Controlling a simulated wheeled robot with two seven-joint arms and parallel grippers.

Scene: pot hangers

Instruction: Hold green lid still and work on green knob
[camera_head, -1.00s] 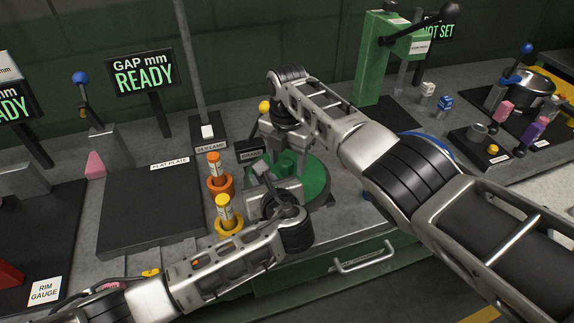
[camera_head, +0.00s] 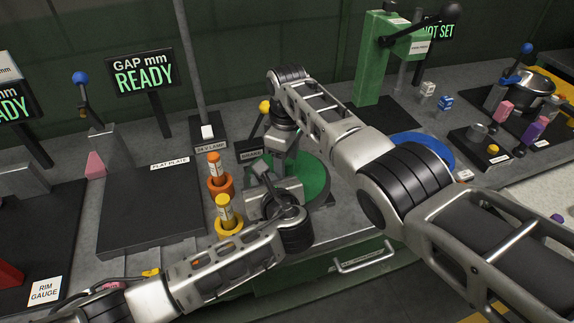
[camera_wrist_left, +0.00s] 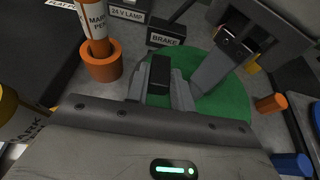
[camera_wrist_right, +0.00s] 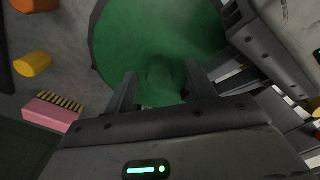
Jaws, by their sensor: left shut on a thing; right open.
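The green knob (camera_wrist_right: 162,74) stands up from the lid in the right wrist view. My right gripper (camera_wrist_right: 160,88) is open over the lid, one finger on each side of the knob. In the head view my right gripper (camera_head: 283,155) hides most of the knob.
A brake box (camera_head: 250,154) with a yellow-ball lever stands behind the lid. Orange (camera_head: 220,186) and yellow (camera_head: 229,223) pen holders stand close left. A dark flat plate (camera_head: 150,215) lies farther left. A blue disc (camera_head: 425,147) lies right, partly behind my right arm.

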